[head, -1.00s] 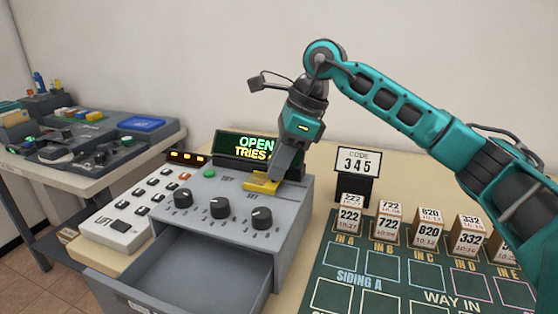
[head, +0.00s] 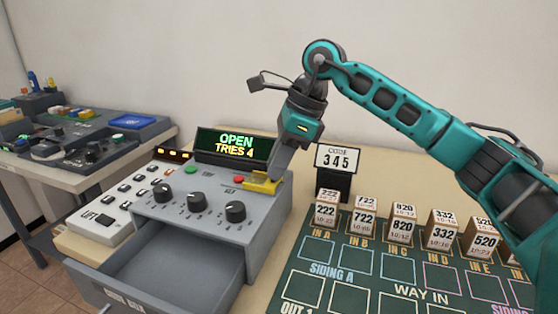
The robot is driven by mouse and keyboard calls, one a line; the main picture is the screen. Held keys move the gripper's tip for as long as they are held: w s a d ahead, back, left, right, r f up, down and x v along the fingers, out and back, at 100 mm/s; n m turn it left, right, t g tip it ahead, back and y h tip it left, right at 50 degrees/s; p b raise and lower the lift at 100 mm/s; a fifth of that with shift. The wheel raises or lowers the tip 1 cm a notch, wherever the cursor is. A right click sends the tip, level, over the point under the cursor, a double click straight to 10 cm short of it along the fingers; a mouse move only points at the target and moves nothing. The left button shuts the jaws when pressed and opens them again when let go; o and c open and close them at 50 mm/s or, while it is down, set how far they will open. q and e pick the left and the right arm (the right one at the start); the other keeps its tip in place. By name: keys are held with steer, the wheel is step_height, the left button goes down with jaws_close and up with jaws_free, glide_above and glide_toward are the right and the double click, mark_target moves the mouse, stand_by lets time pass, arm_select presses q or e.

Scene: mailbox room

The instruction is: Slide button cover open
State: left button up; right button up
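A yellow button cover (head: 260,185) sits at the right end of the top of a grey control box (head: 200,205). A red button (head: 239,181) shows uncovered just left of it. My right gripper (head: 276,172) points down, with its fingertips at the cover and seemingly touching it. The fingers show as one dark shape, so I cannot tell whether they are shut or grip the cover. My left gripper is not in view.
A display (head: 235,145) behind the box reads "OPEN TRIES 4". Three black knobs (head: 194,202) and an open drawer (head: 175,270) are in front. A code sign (head: 337,158) reading 345 and several numbered blocks (head: 364,216) stand to the right.

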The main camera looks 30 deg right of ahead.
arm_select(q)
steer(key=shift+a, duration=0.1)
arm_select(e)
steer(key=shift+o, duration=0.6)
steer(key=shift+r, duration=0.1)
steer(key=shift+d+r, duration=0.1)
steer(key=shift+r, duration=0.15)
arm_select(q)
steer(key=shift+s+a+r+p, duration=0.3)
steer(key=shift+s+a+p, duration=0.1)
steer(key=shift+p, duration=0.6)
arm_select(e)
steer(key=v, duration=1.2)
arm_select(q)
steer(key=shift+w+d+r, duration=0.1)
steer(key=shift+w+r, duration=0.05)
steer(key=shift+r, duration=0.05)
arm_select(e)
steer(key=shift+s+r, duration=0.1)
steer(key=shift+r, duration=0.1)
